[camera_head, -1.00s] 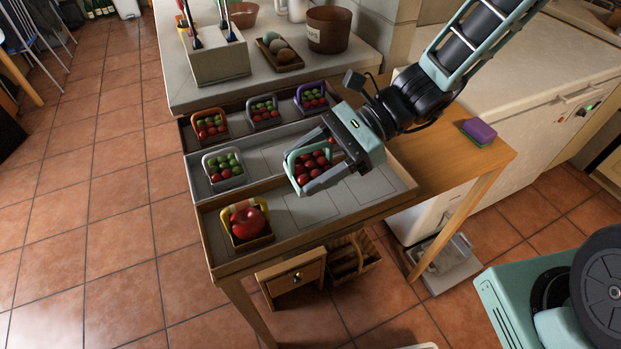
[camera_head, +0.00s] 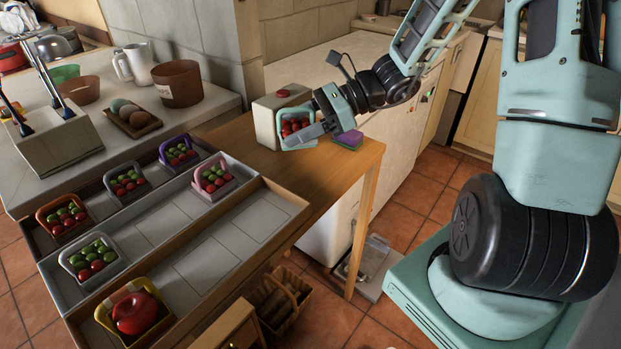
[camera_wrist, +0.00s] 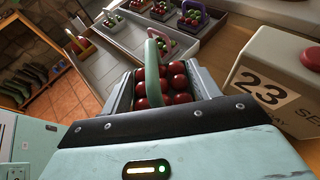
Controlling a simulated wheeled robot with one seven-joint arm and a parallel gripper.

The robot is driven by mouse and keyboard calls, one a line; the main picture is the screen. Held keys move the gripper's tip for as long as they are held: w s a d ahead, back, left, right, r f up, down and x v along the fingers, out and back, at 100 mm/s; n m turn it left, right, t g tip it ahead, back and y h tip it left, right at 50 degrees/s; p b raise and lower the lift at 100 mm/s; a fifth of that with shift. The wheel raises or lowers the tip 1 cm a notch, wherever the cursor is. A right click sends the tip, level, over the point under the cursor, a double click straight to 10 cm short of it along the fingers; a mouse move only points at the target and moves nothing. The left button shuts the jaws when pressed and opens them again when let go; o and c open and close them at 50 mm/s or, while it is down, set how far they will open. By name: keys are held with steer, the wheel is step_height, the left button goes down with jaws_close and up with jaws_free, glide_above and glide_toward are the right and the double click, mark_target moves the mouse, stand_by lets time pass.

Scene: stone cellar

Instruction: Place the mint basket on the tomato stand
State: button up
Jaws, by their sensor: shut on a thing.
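My gripper (camera_head: 300,128) is shut on the mint basket (camera_head: 285,136), which holds several red tomatoes. In the wrist view the basket (camera_wrist: 180,100) sits between the fingers, its mint handle upright. It is above the wooden table, right of the tomato stand (camera_head: 232,243), apart from it. The stand has three stepped rows. The front row holds a yellow basket (camera_head: 108,313) with one large tomato at its left; the cells right of it are empty. The middle row holds a white basket (camera_head: 75,262) and a pink basket (camera_head: 226,183). The back row holds orange (camera_head: 45,212), grey (camera_head: 112,176) and purple (camera_head: 166,149) baskets.
A cream calendar box (camera_wrist: 275,75) with a red knob stands close beside the held basket. A purple-and-green sponge (camera_head: 348,139) lies near the gripper on the wooden table (camera_head: 330,180). A counter with an egg tray (camera_head: 128,118) and brown pot (camera_head: 177,85) lies behind the stand.

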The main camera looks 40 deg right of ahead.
mark_target(309, 120)
steer(key=d+m+t, duration=0.1)
steer(key=d, duration=0.2)
steer(key=shift+f, duration=0.1)
steer(key=f+b, duration=0.1)
steer(key=f, duration=0.4)
steer(key=shift+d, duration=0.2)
steer(key=shift+f+b, duration=0.35)
steer(key=shift+f, duration=2)
steer(key=shift+f, duration=0.1)
steer(key=o, duration=1)
